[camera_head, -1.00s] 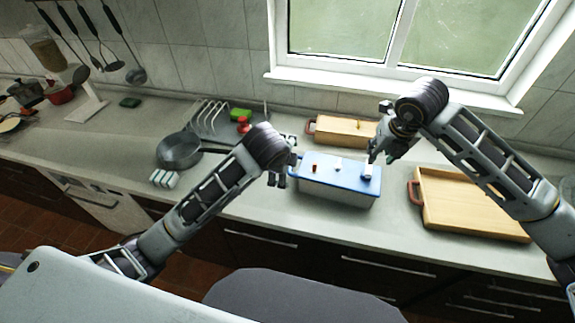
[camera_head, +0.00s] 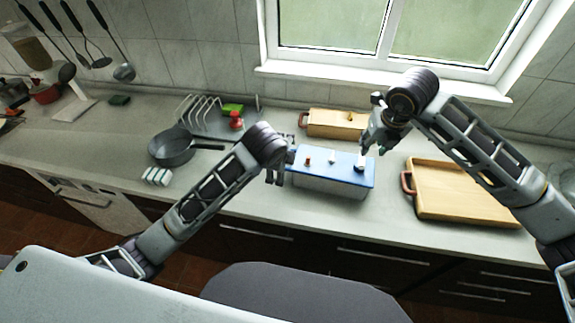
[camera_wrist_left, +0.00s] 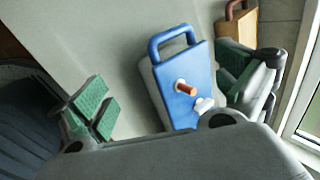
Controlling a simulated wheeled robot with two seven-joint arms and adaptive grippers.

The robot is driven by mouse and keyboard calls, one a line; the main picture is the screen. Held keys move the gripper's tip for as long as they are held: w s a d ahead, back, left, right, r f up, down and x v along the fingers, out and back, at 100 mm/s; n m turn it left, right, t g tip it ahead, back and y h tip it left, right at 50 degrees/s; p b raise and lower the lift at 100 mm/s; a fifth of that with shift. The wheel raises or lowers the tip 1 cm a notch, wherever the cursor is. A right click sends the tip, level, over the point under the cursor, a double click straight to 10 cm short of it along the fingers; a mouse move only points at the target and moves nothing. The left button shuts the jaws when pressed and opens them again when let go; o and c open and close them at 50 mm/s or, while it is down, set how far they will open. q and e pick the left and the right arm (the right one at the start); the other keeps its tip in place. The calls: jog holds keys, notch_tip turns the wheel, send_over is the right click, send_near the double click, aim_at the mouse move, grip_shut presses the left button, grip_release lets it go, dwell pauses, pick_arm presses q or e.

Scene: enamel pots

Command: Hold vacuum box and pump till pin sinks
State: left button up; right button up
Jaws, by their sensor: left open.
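The vacuum box (camera_head: 330,186) stands on the counter, pale-walled under a blue lid. An orange-red pin (camera_head: 308,160) stands up from the lid, with a small white knob (camera_head: 332,156) beside it. A white pump knob (camera_head: 358,166) is at the lid's right end. My left gripper (camera_head: 281,161) is open at the box's left end. In the left wrist view its green-padded fingers lie on either side of the box, by a blue loop handle (camera_wrist_left: 170,37); contact cannot be told. My right gripper (camera_head: 366,148) is just above the pump knob; its finger gap is unclear.
A wooden tray (camera_head: 465,190) lies to the right, and a tan case (camera_head: 338,124) stands behind the box. A pan (camera_head: 172,149) and a wire rack (camera_head: 203,112) are to the left. The counter's front edge runs close before the box.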

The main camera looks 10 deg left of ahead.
pick_arm(q)
jog(key=shift+x, duration=5.5)
